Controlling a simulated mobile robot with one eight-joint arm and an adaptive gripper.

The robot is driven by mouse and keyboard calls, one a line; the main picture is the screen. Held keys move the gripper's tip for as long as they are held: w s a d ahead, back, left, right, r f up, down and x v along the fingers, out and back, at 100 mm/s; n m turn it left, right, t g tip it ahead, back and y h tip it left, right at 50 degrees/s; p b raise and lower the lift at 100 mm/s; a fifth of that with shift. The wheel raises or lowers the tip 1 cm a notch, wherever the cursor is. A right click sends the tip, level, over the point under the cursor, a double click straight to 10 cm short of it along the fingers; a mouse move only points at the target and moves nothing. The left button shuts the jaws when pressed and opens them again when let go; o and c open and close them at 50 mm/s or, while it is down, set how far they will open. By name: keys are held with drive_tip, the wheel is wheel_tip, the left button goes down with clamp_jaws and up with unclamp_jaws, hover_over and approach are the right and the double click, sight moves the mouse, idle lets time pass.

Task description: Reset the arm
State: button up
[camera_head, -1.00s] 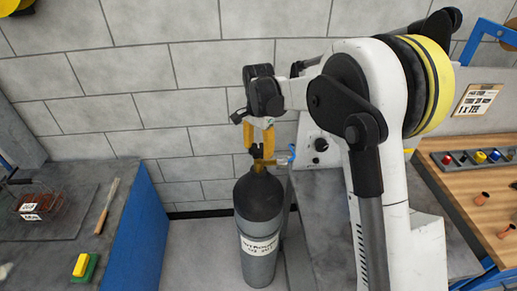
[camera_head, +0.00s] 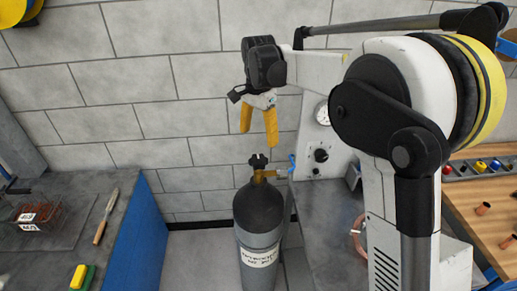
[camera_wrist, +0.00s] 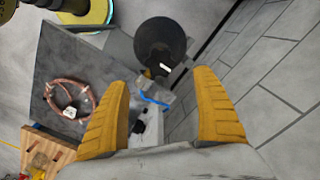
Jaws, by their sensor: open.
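My gripper (camera_head: 259,118) has yellow fingers and hangs in the air above the gas cylinder, apart from its valve. It is open and empty; in the wrist view its two fingers (camera_wrist: 165,115) are spread wide. The dark grey gas cylinder (camera_head: 259,212) stands upright on the floor, with a black knob and brass valve (camera_head: 260,170) on top. In the wrist view the cylinder (camera_wrist: 160,38) shows beyond the fingers. My white arm reaches in from the right in the head view.
A grey machine with a gauge (camera_head: 320,145) stands right of the cylinder. A copper tube coil (camera_wrist: 70,97) lies on the grey bench (camera_head: 325,215). A left bench (camera_head: 130,235) holds a wooden-handled tool (camera_head: 105,217) and a yellow-green sponge (camera_head: 80,278). A brick wall is behind.

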drive_tip(key=shift+r, duration=0.95)
drive_tip(key=s+d+n+t+b, duration=0.4)
drive_tip(key=s+d, duration=0.4)
drive_tip(key=s, duration=0.5)
drive_tip(key=s+d+f+n+t+b, duration=0.1)
drive_tip(key=s+d+f+n+b, duration=0.1)
drive_tip(key=s+f, duration=0.3)
drive_tip(key=s+d+f+n+t+b, duration=0.2)
drive_tip(key=s+d+f+n+b, duration=0.1)
drive_tip(key=s, duration=0.7)
wheel_tip(320, 180, down, 2)
drive_tip(key=shift+s+f+b, duration=0.2)
drive_tip(key=shift+s+b, duration=0.1)
drive_tip(key=shift+b, duration=0.3)
